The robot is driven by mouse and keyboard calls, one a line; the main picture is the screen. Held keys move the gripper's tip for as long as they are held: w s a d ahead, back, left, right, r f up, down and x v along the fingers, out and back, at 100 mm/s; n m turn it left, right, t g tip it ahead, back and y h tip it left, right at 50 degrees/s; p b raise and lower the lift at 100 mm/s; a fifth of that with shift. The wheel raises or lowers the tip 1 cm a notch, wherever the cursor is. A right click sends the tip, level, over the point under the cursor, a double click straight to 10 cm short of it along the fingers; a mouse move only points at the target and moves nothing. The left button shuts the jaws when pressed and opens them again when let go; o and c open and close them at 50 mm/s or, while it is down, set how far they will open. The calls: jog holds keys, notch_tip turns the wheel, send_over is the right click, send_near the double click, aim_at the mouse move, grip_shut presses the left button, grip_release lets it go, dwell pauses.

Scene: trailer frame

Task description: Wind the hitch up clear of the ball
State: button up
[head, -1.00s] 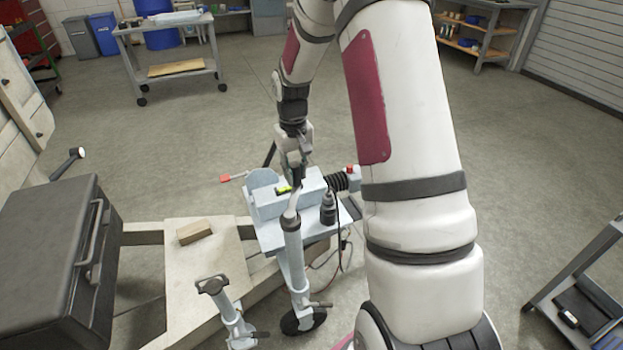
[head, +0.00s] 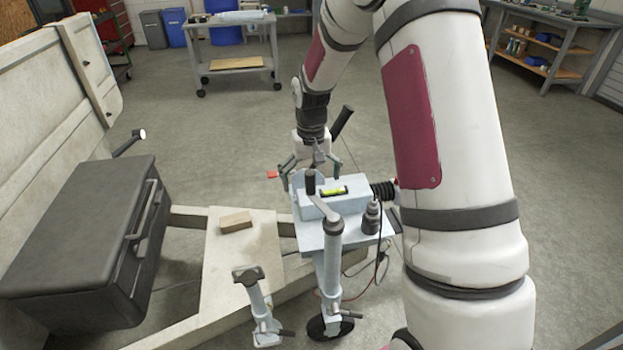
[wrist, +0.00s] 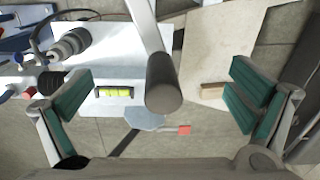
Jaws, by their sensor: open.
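The jockey wheel post (head: 330,268) stands upright beside the hitch, with a wheel at its foot. A crank arm (head: 324,208) runs from its top to a dark upright grip (head: 310,183). My gripper (head: 311,168) is open, its fingers spread, just above and behind the grip. In the wrist view the grip (wrist: 163,88) lies between the wide-apart green finger pads, touching neither. The pale blue hitch (head: 352,203) sits on the drawbar, with a yellow-green level (head: 334,191) on top. The ball is not visible.
A wooden block (head: 236,221) lies on the frame. A black box (head: 85,240) is at left and a clamp with a T-shaped top (head: 255,295) in front. A dark capped plug (head: 371,217) stands right of the post. A red-tipped lever (head: 273,174) is left of my gripper.

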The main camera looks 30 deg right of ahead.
jog(key=shift+d+r+p, duration=0.1)
jog(key=shift+r+p, duration=2.2)
jog(key=shift+r, duration=1.7)
jog(key=shift+s+r, duration=0.1)
jog(key=shift+r, duration=0.15)
jog(key=s+a+r+n+t+p, duration=0.1)
jog(key=s+a+r+p, duration=0.15)
jog(key=s+r, duration=0.55)
jog(key=s+a+r+t+p, duration=0.1)
jog(key=s+a+r, duration=0.2)
jog(key=s+r, duration=0.55)
jog(key=s+a+r+n+t+p, duration=0.1)
jog(key=s+r, duration=0.3)
jog(key=s, duration=0.5)
jog(key=s+a+r+t+p, duration=0.1)
jog(key=s+a+r+p, duration=0.1)
jog(key=s, duration=0.8)
notch_tip(320, 180, up, 3)
jog(key=shift+s+a+f+n, duration=0.15)
jog(key=shift+s+a+n, duration=0.05)
jog(key=shift+a+n, duration=0.25)
